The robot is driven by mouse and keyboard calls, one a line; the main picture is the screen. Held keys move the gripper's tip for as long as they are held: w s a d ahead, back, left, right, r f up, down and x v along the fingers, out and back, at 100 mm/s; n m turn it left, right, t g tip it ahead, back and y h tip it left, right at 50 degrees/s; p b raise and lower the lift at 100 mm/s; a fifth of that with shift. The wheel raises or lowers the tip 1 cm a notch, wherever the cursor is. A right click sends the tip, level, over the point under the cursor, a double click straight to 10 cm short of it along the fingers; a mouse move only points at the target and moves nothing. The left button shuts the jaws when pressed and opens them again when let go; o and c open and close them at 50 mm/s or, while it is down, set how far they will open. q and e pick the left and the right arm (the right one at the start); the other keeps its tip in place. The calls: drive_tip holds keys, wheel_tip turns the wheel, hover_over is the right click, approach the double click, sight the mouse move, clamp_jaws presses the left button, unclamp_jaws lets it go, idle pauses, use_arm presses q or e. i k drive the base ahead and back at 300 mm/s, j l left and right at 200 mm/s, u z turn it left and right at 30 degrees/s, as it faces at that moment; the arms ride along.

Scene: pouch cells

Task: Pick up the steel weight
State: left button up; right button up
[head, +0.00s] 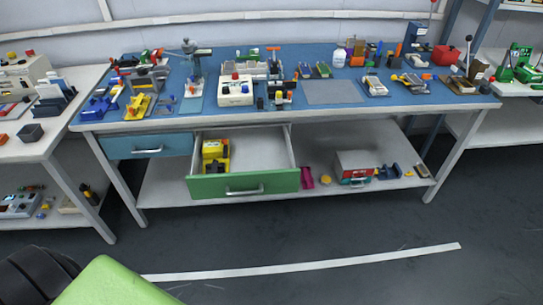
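I cannot pick out the steel weight for certain, as most things are small at this distance. A dark grey block (30,133) sits near the front right edge of the left bench and might be it. Neither of my grippers shows in the head view. A green part and a dark ribbed part fill the bottom left corner; I cannot tell whether they are mine.
A long workbench with a blue top (430,98) carries many small tools and devices. Its green-fronted drawer (215,187) stands open with a yellow device (215,155) inside. A lower shelf (170,185) holds several items. The dark floor in front is clear, with a white line (300,267).

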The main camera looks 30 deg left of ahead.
sight(188, 48)
drive_tip(key=u, duration=1.35)
drive_tip(key=i+j+u, duration=0.1)
drive_tip(key=i+j, duration=1.2)
drive_tip(key=i, duration=0.05)
